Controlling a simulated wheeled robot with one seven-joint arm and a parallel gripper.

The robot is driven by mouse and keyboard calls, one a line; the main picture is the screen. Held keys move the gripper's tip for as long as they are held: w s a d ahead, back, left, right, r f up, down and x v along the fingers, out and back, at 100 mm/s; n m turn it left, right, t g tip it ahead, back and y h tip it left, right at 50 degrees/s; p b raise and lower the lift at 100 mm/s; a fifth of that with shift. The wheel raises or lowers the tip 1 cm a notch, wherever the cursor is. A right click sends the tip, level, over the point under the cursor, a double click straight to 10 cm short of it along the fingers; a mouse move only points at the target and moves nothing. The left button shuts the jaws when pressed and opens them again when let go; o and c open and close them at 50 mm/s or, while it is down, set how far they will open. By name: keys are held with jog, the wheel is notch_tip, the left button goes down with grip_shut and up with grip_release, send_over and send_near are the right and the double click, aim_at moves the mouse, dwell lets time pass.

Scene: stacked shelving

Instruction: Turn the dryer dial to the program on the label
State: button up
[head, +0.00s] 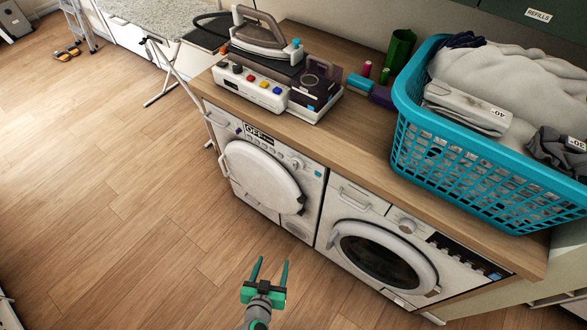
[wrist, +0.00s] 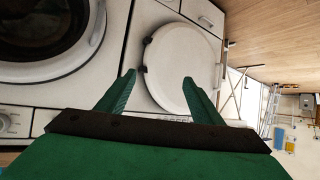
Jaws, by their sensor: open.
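Two white front-loading machines stand side by side under a wooden counter. The left machine (head: 312,190) has a solid white round door (head: 262,175), which also shows in the wrist view (wrist: 183,68). Its top panel bears a dark-lettered label (head: 258,133) that seems to begin "OFF", and a small round dial (head: 297,163). The right machine (head: 338,205) has a dark glass door (head: 380,258) and a larger knob (head: 407,226). Nothing legible names either machine as the dryer. My gripper (head: 271,265) is open and empty, in front of the machines and apart from them; its fingers also show in the wrist view (wrist: 159,80).
An ironing-board frame (head: 165,75) stands at the left. The wooden floor (head: 110,200) in front is clear.

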jog(key=w+h, duration=0.2)
jog(key=w, duration=0.5)
jog(key=m+t+h, duration=0.3)
jog(key=m+h, duration=0.2)
jog(key=h, duration=0.2)
send_near(294, 167)
jog(key=x, duration=0.9)
jog(key=shift+w+f, duration=0.1)
jog(key=shift+w, duration=0.05)
jog(key=c, duration=1)
